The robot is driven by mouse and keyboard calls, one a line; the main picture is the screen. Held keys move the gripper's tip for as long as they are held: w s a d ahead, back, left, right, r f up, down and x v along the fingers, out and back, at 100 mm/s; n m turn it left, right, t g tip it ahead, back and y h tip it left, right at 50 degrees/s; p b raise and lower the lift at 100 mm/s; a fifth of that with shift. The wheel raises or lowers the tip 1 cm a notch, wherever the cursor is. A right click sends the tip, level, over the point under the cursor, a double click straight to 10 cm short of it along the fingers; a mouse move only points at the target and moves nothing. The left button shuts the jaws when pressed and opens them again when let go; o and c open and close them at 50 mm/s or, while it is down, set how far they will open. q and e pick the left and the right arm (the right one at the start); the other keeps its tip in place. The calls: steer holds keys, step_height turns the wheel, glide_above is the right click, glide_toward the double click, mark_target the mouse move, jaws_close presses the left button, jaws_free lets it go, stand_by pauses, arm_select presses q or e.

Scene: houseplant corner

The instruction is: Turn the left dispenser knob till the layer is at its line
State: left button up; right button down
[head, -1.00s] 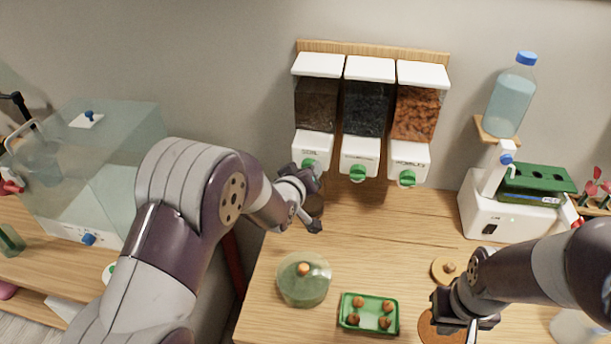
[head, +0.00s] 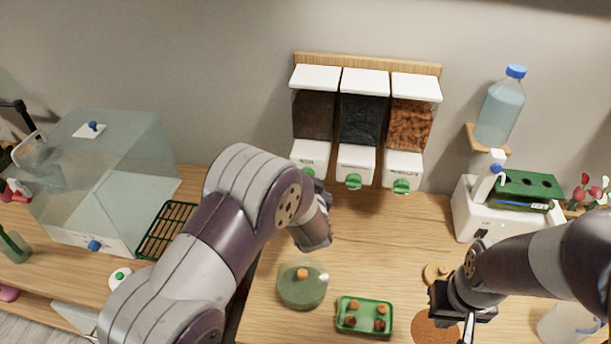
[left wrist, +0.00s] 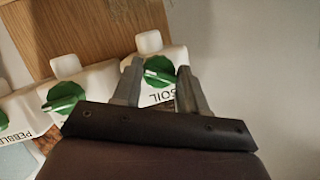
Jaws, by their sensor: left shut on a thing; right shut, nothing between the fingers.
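The left dispenser (head: 314,117) holds dark brown soil and hangs on a wooden wall board. Its green knob (head: 308,171) is partly hidden by my left arm in the head view. In the left wrist view the knob (left wrist: 157,72), above the word SOIL, sits between the fingers of my left gripper (left wrist: 158,66), which is shut on it. My left fingers are hidden in the head view. My right gripper (head: 467,328) is shut and empty over the table's right front. I cannot make out a layer line; the spot under the left dispenser is hidden by my arm.
Two more dispensers, with black (head: 363,120) and orange-brown (head: 410,125) fill, hang to the right. A white machine (head: 470,212) stands right, a glass tank (head: 110,170) left.

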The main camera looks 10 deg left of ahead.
arm_select(q)
steer(key=shift+d+f+m+t+y, duration=0.1)
steer(key=shift+m+t+y, duration=0.4)
steer(key=shift+m, duration=0.85)
steer(key=shift+d+f+m+t+y, duration=0.1)
steer(key=shift+m+t+y, duration=0.4)
steer(key=shift+m, duration=0.9)
steer(key=shift+f+m+t+y, duration=0.1)
steer(key=shift+m+t+y, duration=0.2)
steer(key=shift+m+y, duration=0.75)
steer(key=shift+m+h, duration=0.25)
steer(key=shift+m, duration=0.35)
steer(key=o, duration=1)
steer(key=b+v, duration=0.2)
steer(key=v, duration=1)
steer(key=shift+s+d, duration=0.15)
steer(key=shift+s, duration=0.15)
